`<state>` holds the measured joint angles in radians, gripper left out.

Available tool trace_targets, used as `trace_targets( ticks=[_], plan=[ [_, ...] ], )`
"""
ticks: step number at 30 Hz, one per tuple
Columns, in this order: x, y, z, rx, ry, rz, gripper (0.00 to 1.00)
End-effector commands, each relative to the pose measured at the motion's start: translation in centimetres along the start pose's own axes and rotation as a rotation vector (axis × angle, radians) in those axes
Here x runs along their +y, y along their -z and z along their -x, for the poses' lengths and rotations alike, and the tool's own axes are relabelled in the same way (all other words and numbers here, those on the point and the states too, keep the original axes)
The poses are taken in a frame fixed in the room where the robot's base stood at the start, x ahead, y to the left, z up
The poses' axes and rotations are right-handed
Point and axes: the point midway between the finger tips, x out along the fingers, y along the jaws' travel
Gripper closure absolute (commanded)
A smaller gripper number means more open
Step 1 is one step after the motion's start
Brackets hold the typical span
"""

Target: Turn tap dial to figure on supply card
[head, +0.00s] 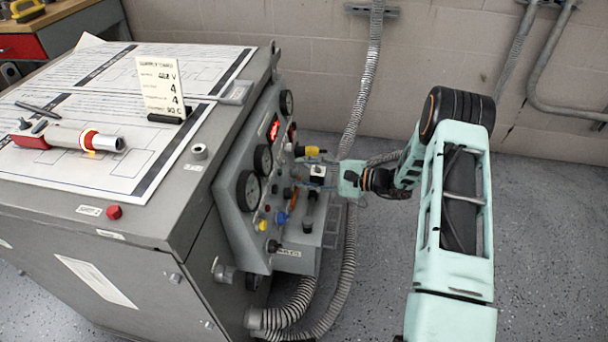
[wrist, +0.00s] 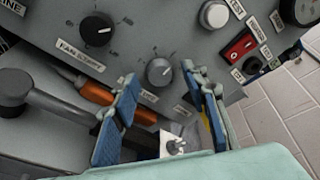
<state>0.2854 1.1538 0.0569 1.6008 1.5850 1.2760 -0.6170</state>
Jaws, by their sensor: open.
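The supply card (head: 160,88) stands upright in a black holder on the cabinet top; a figure 4 shows on two lines, other print is hard to read. My gripper (head: 306,175) is at the sloped control panel (head: 232,190). In the wrist view its two blue-padded fingers (wrist: 160,82) are open, on either side of a round grey dial (wrist: 160,72) with tick marks. I cannot tell whether they touch it. Its label is too small to read, so I cannot confirm it is the tap dial. A black dial (wrist: 97,28), labelled for a fan, lies up and left.
The panel is crowded: a red rocker switch (wrist: 240,45), a pale round knob (wrist: 214,14), an orange-sleeved part (wrist: 97,94), gauges (head: 249,190) and a red display (head: 273,130). Flexible conduit (head: 352,240) runs beside the cabinet. Open floor (head: 545,230) lies to the right.

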Motion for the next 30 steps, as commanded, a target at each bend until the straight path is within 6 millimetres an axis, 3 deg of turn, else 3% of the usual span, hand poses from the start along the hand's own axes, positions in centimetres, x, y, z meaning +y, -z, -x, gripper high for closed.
trace_targets(
  ticks=[9, 20, 30],
  plan=[
    [-0.01, -0.02, -0.3, 0.0, -0.001, 0.0, 0.59],
    [0.0, -0.02, -0.27, 0.0, -0.001, 0.0, 0.99],
    [-0.09, -0.03, -0.19, 0.004, -0.009, -0.042, 1.0]
  ],
)
